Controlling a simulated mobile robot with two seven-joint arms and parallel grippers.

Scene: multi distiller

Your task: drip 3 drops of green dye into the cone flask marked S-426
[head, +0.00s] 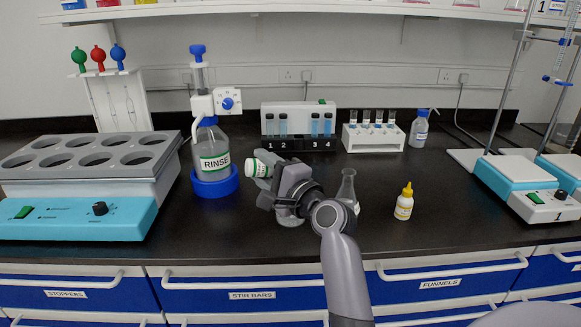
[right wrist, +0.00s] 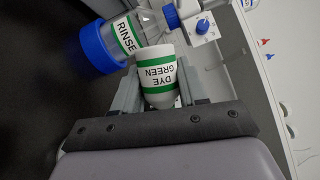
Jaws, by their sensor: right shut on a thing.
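My right gripper (head: 272,180) is shut on the green dye bottle (head: 257,168), a white bottle with green bands. It holds the bottle tilted over on its side above the bench, pointing left in the head view. The right wrist view shows the label of the bottle (right wrist: 158,72), reading "DYE GREEN", between the fingers. A clear cone flask (head: 347,187) stands upright just right of the gripper; I cannot read a mark on it. The base of another glass vessel (head: 291,219) shows below the gripper, mostly hidden by it. My left gripper is not in view.
A RINSE bottle (head: 213,150) with a blue base stands left of the dye bottle. A yellow-capped dropper bottle (head: 404,204) stands right of the flask. Tube racks (head: 298,145) stand behind, a heating block (head: 75,215) left, a balance (head: 535,200) right. The front middle bench is mostly clear.

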